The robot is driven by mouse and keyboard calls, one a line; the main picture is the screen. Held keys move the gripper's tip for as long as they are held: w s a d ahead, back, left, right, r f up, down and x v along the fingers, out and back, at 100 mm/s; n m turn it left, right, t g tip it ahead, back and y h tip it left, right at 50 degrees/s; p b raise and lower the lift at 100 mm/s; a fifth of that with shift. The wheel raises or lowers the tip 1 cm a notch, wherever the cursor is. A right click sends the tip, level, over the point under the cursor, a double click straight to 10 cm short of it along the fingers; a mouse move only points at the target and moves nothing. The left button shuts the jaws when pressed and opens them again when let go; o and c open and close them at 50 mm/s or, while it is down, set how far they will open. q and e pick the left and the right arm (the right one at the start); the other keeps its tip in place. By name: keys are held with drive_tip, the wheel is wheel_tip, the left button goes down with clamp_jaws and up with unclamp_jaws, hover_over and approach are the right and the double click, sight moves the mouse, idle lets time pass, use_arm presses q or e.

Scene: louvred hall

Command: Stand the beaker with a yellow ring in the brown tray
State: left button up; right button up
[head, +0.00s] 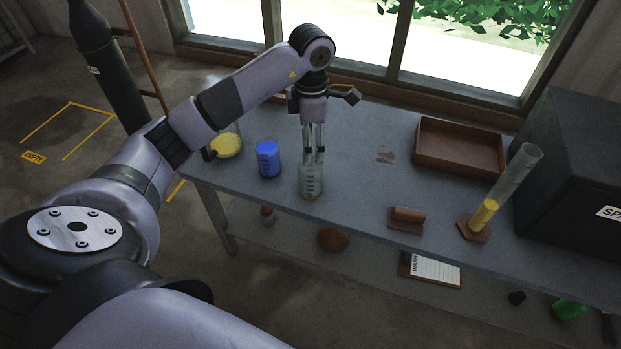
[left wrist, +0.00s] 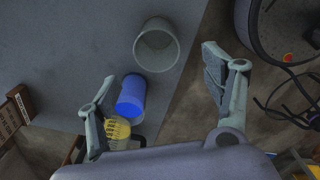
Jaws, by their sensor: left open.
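A clear, empty-looking beaker (head: 311,182) stands upright near the front edge of the grey bench, with a faint yellowish line at its base. It also shows in the left wrist view (left wrist: 157,46), its round mouth facing the camera. My left gripper (head: 313,152) points down at the top of this beaker, its fingers open; in the left wrist view the open fingers (left wrist: 158,66) are spread wide with nothing gripped. Whether the fingertips overlap the rim is hard to tell. The brown tray (head: 460,165) lies empty farther back on the right. My right gripper is out of view.
The bench middle is clear.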

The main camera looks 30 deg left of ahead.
sight(313, 179)
use_arm(q)
wheel_tip(313, 179, down, 9)
drive_tip(key=shift+f+b, duration=0.1)
drive_tip(key=shift+b, duration=0.4)
drive_tip(key=f, duration=0.3)
drive_tip(key=f+b, duration=0.1)
drive_tip(key=shift+w+d+f, duration=0.1)
drive_tip(key=shift+w+f, duration=0.3)
drive_tip(key=shift+f, duration=0.3)
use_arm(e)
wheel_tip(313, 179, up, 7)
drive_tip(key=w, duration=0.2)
use_arm(q)
drive_tip(key=c, duration=1.2)
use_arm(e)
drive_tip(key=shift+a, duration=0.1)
use_arm(q)
drive_tip(key=shift+r, duration=0.15)
